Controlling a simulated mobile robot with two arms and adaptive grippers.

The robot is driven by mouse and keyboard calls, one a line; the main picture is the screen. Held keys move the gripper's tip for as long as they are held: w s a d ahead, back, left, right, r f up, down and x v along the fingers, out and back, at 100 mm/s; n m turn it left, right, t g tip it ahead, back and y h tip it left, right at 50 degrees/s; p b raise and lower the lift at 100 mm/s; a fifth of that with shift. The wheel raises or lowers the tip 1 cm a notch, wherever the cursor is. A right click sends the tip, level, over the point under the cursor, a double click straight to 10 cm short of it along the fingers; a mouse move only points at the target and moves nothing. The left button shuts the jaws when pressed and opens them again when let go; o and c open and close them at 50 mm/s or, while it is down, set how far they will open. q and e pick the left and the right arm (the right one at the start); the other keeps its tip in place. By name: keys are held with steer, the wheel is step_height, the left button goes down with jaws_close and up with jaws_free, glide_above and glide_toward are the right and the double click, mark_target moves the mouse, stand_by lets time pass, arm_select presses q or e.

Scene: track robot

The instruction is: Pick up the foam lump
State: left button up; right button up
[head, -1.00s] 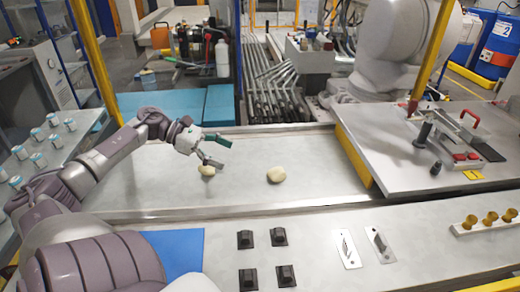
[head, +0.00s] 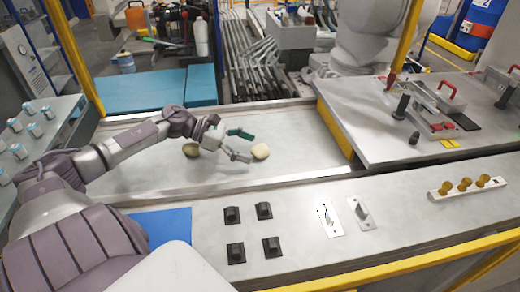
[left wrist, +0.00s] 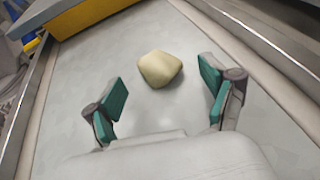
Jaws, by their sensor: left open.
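A pale yellow foam lump (head: 260,151) lies on the grey recessed surface, just right of my left gripper's fingertips. In the left wrist view one lump (left wrist: 160,69) sits ahead of the open gripper (left wrist: 161,84), roughly centred between the green-padded fingers, with clear gaps on both sides. My right gripper is not in view.
The grey surface (head: 150,177) has a raised metal rim. A raised plate with a yellow edge (head: 334,131) stands to its right, carrying a clamp fixture. The front bench holds several black blocks (head: 232,214) and yellow knobs (head: 465,184).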

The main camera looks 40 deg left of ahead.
arm_select(q)
steer(key=shift+x, duration=1)
steer(key=shift+a, duration=0.1)
steer(key=c, duration=0.9)
steer(key=shift+r, duration=0.1)
